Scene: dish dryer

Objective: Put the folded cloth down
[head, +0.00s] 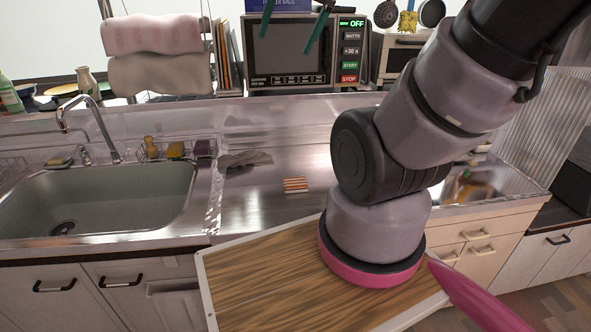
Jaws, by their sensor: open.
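A small orange-and-white striped cloth (295,185), folded into a flat block, lies on the steel counter (262,207) right of the sink. My gripper (282,45) shows only partly at the top edge. Its two teal fingers are spread apart, in front of the microwave in the picture, with nothing visible between them. It looks well above the folded cloth and apart from it. The rest of the gripper is cut off by the top of the picture.
A crumpled grey cloth (246,159) lies behind the striped one. The sink (110,195) with its faucet (97,125) is at left. A microwave (300,55) stands at the back. Towels (155,75) hang at upper left. My arm hides the counter's right part.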

